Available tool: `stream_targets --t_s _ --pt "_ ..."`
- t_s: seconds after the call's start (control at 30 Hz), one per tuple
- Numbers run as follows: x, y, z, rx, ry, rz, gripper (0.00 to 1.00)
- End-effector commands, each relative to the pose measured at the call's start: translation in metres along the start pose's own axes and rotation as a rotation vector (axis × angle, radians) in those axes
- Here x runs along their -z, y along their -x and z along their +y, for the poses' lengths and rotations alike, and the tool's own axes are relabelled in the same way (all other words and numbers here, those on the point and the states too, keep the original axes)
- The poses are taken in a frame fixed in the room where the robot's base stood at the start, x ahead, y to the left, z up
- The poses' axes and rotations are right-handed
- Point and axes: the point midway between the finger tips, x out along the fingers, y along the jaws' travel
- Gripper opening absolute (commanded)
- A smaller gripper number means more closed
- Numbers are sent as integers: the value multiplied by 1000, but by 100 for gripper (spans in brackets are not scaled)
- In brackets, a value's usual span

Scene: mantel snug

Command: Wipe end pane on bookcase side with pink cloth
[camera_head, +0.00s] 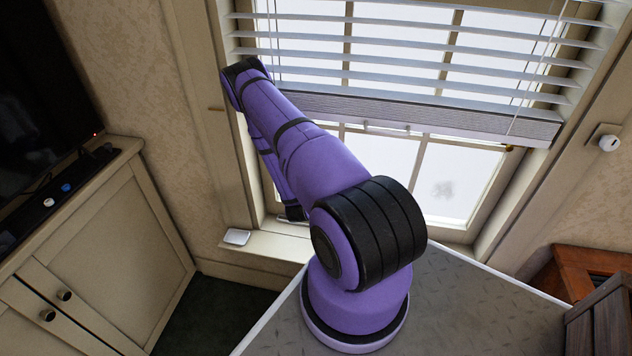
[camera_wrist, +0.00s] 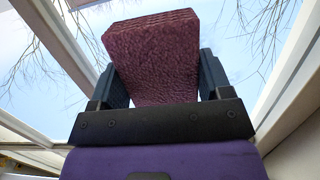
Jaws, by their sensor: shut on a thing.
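The pink cloth (camera_wrist: 152,62), a thick folded pad, is held between the two dark fingers of my gripper (camera_wrist: 156,75) in the wrist view. Window glass with bare branches behind it shows around the cloth; I cannot tell whether the cloth touches it. In the head view, my arm reaches to the left part of the window and hides the cloth; the gripper cannot be made out clearly there. The right end pane (camera_head: 470,175) carries a grey smudge (camera_head: 443,189) in its lower part. The left panes are partly hidden behind my arm.
A slatted blind (camera_head: 420,108) covers the upper window. The sill (camera_head: 265,246) holds a small white item (camera_head: 237,237) at left. A cabinet (camera_head: 110,245) with a dark screen stands at left. Brown wooden furniture (camera_head: 590,268) is at right; I cannot tell if it is the bookcase.

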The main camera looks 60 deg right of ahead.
Motion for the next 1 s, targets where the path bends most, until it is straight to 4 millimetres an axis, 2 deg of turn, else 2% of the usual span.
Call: stream_targets --t_s 0.1,0.37,0.8,1.0 --pt "1 -1 -12 5 -3 5 53" --pt "1 0 -19 2 -2 4 53" --pt "0 2 -50 3 -1 3 53" --pt "-1 2 -55 1 -1 3 53"
